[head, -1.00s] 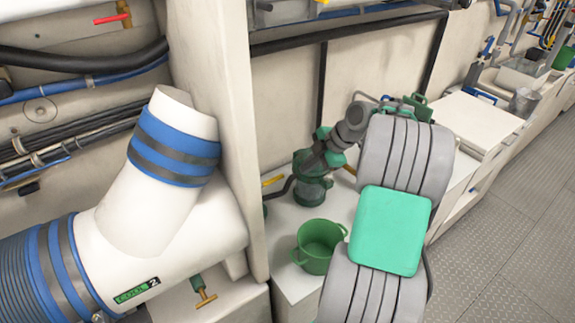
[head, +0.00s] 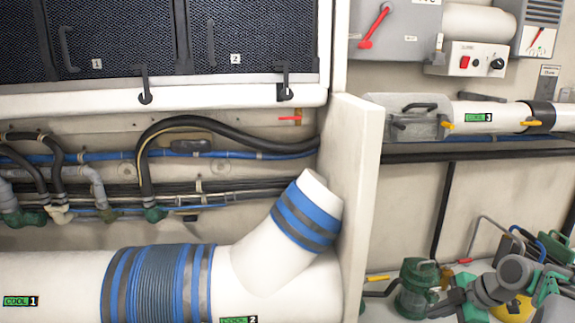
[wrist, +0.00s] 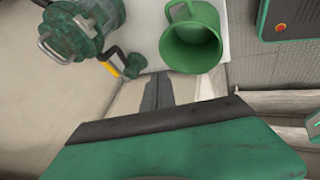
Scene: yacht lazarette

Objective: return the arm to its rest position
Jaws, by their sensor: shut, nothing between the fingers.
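My gripper (wrist: 158,92) shows in the wrist view as two dark fingers pressed together, with nothing between them. Its green and dark body fills the lower part of that view. The fingers point toward a pale surface below a green pot (wrist: 192,40) and are apart from it, as far as I can see. In the head view, grey and green links of my arm (head: 515,272) stand at the lower right, in front of the counter. The fingers cannot be made out clearly there.
A green strainer-like fitting (head: 415,288) stands near my arm; it also shows in the wrist view (wrist: 85,25), beside a yellow-handled part (wrist: 125,62). A pale upright partition (head: 352,200) separates this corner from the wide white duct (head: 260,258). A white pipe (head: 490,115) runs along the wall above.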

